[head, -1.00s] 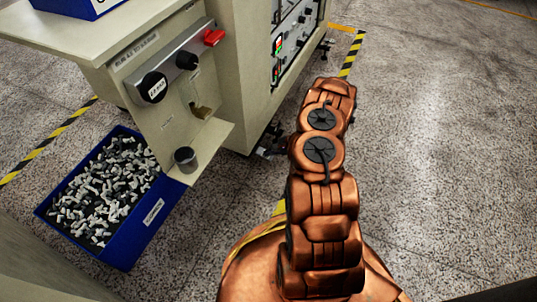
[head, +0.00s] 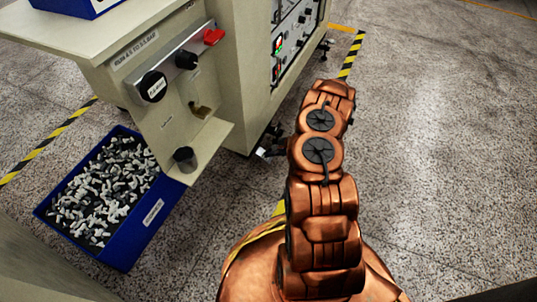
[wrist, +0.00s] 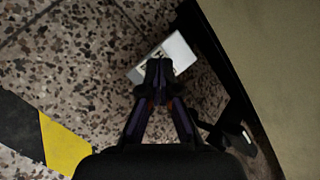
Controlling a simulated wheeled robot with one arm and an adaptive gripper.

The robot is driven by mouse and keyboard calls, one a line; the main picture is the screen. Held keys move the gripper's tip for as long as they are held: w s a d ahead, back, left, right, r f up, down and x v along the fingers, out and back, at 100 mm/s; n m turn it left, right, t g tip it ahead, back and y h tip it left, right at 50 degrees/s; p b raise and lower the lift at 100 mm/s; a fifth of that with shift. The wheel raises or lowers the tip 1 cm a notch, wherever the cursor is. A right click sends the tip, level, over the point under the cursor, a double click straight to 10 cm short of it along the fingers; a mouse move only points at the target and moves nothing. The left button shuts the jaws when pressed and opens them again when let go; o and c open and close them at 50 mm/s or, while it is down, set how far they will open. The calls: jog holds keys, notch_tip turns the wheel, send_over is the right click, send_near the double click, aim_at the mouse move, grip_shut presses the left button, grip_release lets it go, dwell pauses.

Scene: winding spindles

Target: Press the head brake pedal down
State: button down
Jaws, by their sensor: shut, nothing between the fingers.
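A pale, flat pedal plate (wrist: 178,52) lies low over the speckled floor in the wrist view, beside the machine's base. I take it to be the head brake pedal; no readable label shows. My gripper (wrist: 159,68) is shut and empty, with its dark fingertips over the near part of the plate and hiding some of it. I cannot tell whether the tips touch it. In the head view, a small dark and pale shape (head: 267,146) shows at the foot of the machine, left of my copper arm; its details are too small to tell.
The beige machine (head: 247,110) stands close on the left, with a blue bin (head: 150,228) of small parts before it. A dark foot-like part (wrist: 232,135) is right of my gripper. Yellow-black floor tape (wrist: 55,143) lies left. Floor right of my arm is clear.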

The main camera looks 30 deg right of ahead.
aim_at(270, 159)
jog(key=shift+r, duration=0.1)
jog(key=shift+r+p, duration=0.55)
jog(key=shift+r, duration=0.95)
notch_tip(270, 159, up, 5)
jog(key=shift+p, duration=1.15)
jog(key=shift+s, duration=0.1)
